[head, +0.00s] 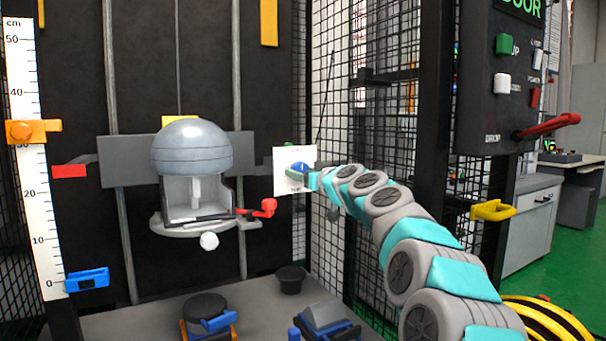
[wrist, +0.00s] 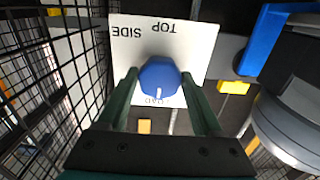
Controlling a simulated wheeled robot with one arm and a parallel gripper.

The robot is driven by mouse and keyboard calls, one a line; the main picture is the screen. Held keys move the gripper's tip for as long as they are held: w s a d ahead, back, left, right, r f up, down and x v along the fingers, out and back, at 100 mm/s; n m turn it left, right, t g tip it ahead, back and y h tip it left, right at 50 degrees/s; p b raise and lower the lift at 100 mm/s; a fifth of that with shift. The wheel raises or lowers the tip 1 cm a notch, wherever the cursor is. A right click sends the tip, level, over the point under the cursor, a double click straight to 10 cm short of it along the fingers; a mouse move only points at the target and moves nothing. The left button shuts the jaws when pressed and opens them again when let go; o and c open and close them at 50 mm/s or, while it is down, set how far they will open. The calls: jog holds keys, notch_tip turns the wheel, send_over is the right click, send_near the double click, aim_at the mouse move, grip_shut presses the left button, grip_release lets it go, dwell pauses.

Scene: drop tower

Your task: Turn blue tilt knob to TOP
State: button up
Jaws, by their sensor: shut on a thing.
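The blue tilt knob (wrist: 160,78) sits on a white plate (wrist: 190,38) in the wrist view. The plate's lettering appears upside down: TOP at the upper right, SIDE at the upper left, and a partly hidden label ending in "AD" below the knob. The knob's white mark points down in the picture, at that partly hidden label. My gripper (wrist: 160,88) has its two green fingers on either side of the knob and is shut on it. In the head view the knob (head: 297,170) is partly covered by my gripper, and the plate (head: 307,154) stands right of the grey dome.
A domed helmet holder (head: 192,147) with a red lever (head: 262,208) hangs left of the plate. A wire mesh (head: 345,120) and a dark post (head: 436,100) stand close to my arm. A control box with a red handle (head: 552,127) is at the right.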

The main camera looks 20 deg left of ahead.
jog(key=shift+c, duration=0.7)
jog(key=shift+m, duration=0.3)
jog(key=shift+f+m+p, duration=0.15)
jog(key=shift+m+p, duration=5.6)
jog(key=shift+m, duration=11.85)
